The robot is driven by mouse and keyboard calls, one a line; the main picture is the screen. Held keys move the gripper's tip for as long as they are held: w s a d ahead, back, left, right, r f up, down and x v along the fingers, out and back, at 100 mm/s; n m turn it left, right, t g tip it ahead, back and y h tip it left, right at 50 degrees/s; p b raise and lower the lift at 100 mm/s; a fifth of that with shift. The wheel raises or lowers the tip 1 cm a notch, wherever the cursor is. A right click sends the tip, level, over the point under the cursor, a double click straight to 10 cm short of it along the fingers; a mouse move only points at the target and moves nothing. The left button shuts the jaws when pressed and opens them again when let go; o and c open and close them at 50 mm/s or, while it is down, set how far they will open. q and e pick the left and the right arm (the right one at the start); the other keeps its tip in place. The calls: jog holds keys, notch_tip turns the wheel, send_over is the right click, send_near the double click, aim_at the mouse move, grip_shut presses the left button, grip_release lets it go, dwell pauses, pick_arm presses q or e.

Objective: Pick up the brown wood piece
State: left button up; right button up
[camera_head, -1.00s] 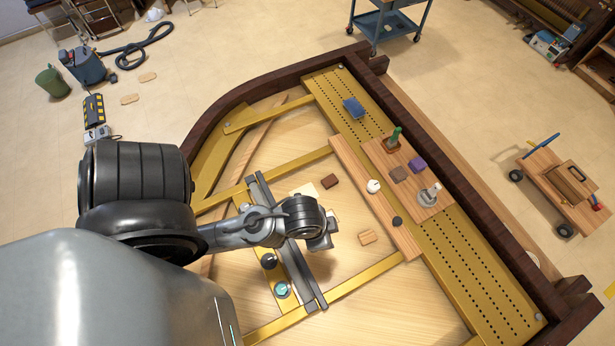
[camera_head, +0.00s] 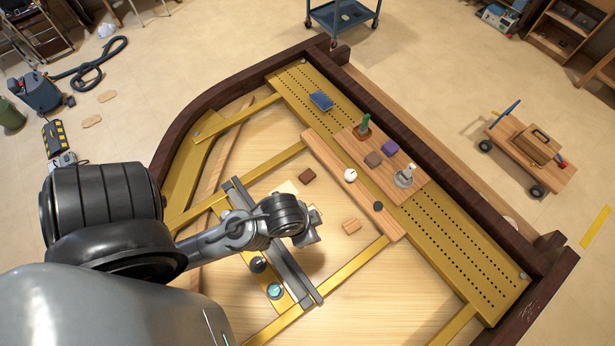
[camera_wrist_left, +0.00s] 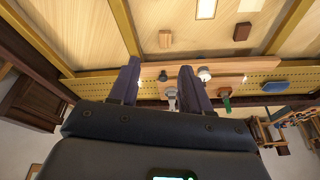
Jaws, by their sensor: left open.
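Two loose wood pieces lie on the pale soundboard inside the piano frame. The dark brown piece (camera_head: 307,175) also shows at the upper right of the left wrist view (camera_wrist_left: 242,31). The lighter brown piece (camera_head: 351,226) also shows top centre in the wrist view (camera_wrist_left: 165,39). My left gripper (camera_wrist_left: 160,68) is open and empty, its two dark fingers apart. In the head view the gripper (camera_head: 310,230) is partly hidden by its own wrist, left of the lighter piece and below the dark one. My right gripper is out of view.
A wooden board (camera_head: 330,150) holds a white knob (camera_head: 350,175), a green-handled tool (camera_head: 364,124), a purple block (camera_head: 390,147), a brown block (camera_head: 373,159) and a metal piece (camera_head: 404,176). A blue block (camera_head: 321,100) lies on the gold plate. Gold struts (camera_head: 350,282) cross the soundboard.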

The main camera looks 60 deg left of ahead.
pick_arm(q)
jog(key=o, duration=0.5)
jog(key=m+t+y+b, duration=0.3)
jog(key=m+t, duration=0.4)
jog(key=m, duration=1.5)
send_near(308, 174)
jog(key=d, duration=0.8)
jog(key=shift+s+d+f, duration=0.1)
jog(key=a+m, duration=0.2)
jog(key=s+a+f+m+t, duration=0.1)
jog(key=a+m, duration=0.1)
jog(key=m, duration=0.1)
jog(key=a+m+t+b, duration=0.1)
jog(key=a+m, duration=0.2)
jog(key=shift+s+f, duration=0.2)
jog(key=shift+s, duration=0.05)
jog(key=shift+w+a+m, duration=0.1)
jog(key=shift+a+m, duration=0.3)
jog(key=shift+m, duration=0.2)
jog(key=shift+t, duration=0.3)
jog(key=x, duration=0.5)
jog(key=shift+b+x, duration=0.75)
jog(key=shift+x, duration=1.9)
